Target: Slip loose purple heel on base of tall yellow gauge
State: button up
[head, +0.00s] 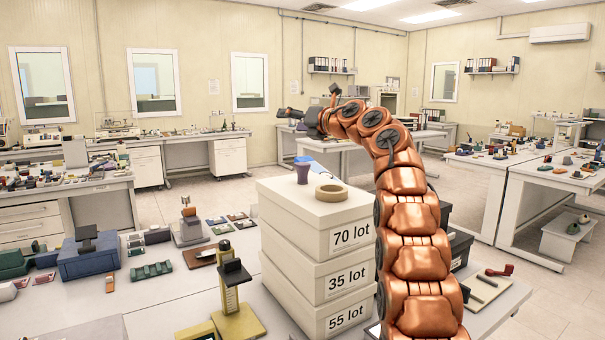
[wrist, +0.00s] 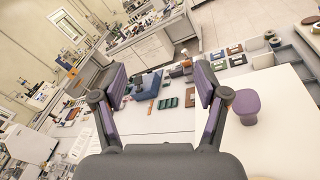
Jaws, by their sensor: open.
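The loose purple heel (head: 302,173) stands upright on top of a stack of white lot boxes. It also shows in the wrist view (wrist: 246,108), just right of the right finger and outside the jaws. The tall yellow gauge (head: 231,291) stands on the table at the lower middle, left of the boxes, with a dark head on its post. Its flat yellow base (head: 240,326) looks bare where it shows. My gripper (wrist: 161,86) is open and empty; in the head view it is held in the air above and beyond the boxes.
A tan tape ring (head: 331,193) lies beside the heel on the top box (head: 340,240). The stack rises right next to the gauge. Several shoe parts, a blue block (head: 89,256) and small fixtures crowd the table at left. Bare table shows left of the gauge.

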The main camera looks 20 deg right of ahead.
aim_at(307, 165)
jog(key=d+f+g+h, duration=0.1)
jog(key=d+f, duration=0.1)
jog(key=f, duration=0.1)
jog(key=d+f+n+g+h, duration=0.1)
jog(key=d+f, duration=0.2)
jog(key=f, duration=0.1)
jog(key=d+f+g+h, duration=0.1)
jog(key=d+f, duration=0.1)
jog(key=f, duration=0.2)
jog(key=shift+w+d+f+n, duration=0.1)
jog(key=shift+w+d+n, duration=0.05)
jog(key=shift+d+n, duration=0.2)
jog(key=shift+p+x, duration=0.8)
jog(key=shift+x, duration=0.55)
jog(key=shift+f+p+x, duration=0.1)
jog(key=shift+p+x, duration=0.8)
jog(key=shift+x, duration=0.3)
jog(key=shift+f+p+x, duration=0.15)
jog(key=shift+p+x, duration=0.75)
jog(key=shift+x, duration=0.25)
jog(key=shift+a+f, duration=0.1)
jog(key=shift+f, duration=0.1)
jog(key=shift+c, duration=0.3)
jog(key=c, duration=1.2)
